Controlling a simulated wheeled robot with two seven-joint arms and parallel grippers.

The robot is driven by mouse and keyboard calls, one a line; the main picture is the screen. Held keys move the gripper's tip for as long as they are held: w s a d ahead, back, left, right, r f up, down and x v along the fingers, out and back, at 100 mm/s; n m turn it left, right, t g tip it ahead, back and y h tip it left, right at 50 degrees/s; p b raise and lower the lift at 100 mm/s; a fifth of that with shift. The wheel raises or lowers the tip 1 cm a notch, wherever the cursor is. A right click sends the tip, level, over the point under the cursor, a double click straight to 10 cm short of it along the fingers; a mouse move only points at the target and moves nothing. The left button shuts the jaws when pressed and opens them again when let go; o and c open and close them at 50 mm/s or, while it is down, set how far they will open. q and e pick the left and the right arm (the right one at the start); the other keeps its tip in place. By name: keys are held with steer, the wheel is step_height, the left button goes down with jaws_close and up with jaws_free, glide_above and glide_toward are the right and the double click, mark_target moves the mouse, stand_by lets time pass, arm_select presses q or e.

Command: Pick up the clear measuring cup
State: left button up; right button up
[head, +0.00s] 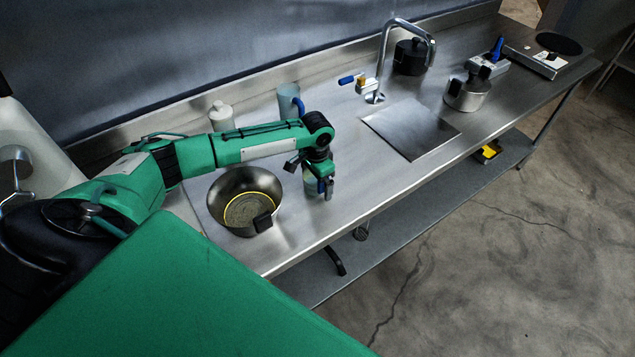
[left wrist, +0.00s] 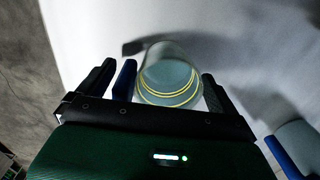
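The clear measuring cup (left wrist: 168,80), with yellow lines around it, stands upright between the fingers of my left gripper (left wrist: 158,92) in the left wrist view. Its blue handle (left wrist: 125,80) is beside the left finger, and the right finger is close to its other side. The fingers are spread wide; I see no firm grip on the cup. In the head view my left gripper (head: 323,187) points down at the counter right of the bowl, and the cup (head: 310,183) is partly hidden behind it. My right gripper is in neither view.
A metal bowl (head: 222,190) with a black handle stands left of the gripper. A pale cup with a blue handle (head: 286,100) and a white jar (head: 221,117) stand behind the arm. A faucet (head: 383,60), a flat metal plate (head: 412,130) and a pot (head: 468,97) are farther right.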

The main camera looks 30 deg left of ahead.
arm_select(q)
steer(key=c, duration=1)
steer(key=shift+r, duration=0.1)
